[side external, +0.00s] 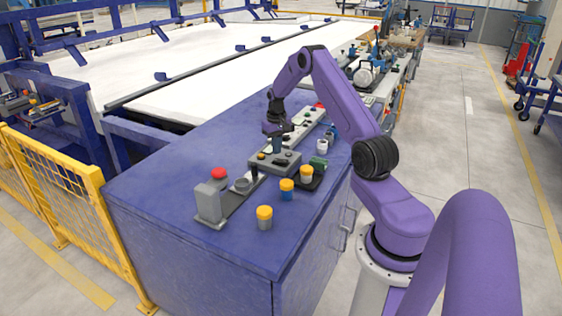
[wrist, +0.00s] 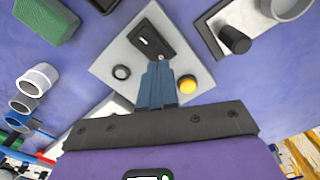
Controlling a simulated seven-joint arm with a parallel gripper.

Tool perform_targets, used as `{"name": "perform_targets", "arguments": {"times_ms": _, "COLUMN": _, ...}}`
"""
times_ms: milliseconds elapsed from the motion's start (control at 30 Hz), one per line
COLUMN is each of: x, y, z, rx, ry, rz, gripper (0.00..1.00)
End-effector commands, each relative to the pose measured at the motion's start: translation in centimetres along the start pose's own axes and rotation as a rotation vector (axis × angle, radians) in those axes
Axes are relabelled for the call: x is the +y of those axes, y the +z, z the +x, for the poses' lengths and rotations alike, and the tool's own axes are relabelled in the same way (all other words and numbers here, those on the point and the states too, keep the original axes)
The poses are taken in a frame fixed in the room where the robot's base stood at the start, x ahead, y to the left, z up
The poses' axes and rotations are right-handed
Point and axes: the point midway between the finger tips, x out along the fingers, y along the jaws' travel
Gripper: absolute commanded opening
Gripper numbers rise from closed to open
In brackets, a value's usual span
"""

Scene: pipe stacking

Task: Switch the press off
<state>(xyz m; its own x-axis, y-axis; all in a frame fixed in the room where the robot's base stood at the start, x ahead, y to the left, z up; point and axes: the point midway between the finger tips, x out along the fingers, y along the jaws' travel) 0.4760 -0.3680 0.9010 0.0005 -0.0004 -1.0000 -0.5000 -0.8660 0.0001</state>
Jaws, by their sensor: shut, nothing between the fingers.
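A grey control box (side external: 283,165) sits on the blue bench, and its face (wrist: 112,62) fills the middle of the wrist view. My gripper (side external: 276,150) points down over this box. In the wrist view its blue fingers (wrist: 158,66) are shut and empty, with the tips beside the near end of the rocker. I cannot tell whether they touch it. The switch's on or off position is unclear.
A grey unit with a red knob (side external: 218,173) stands to the left. A green block (wrist: 45,20) and white ring (wrist: 39,79) lie beside the box.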

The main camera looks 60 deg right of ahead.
Motion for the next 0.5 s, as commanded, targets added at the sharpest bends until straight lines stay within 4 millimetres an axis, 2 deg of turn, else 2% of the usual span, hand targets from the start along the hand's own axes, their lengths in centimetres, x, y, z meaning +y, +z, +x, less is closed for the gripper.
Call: {"name": "perform_targets", "arguments": {"times_ms": 500, "x": 0.0, "y": 0.0, "z": -3.6, "rx": 0.0, "ry": 0.0, "rz": 0.0, "gripper": 0.0}}
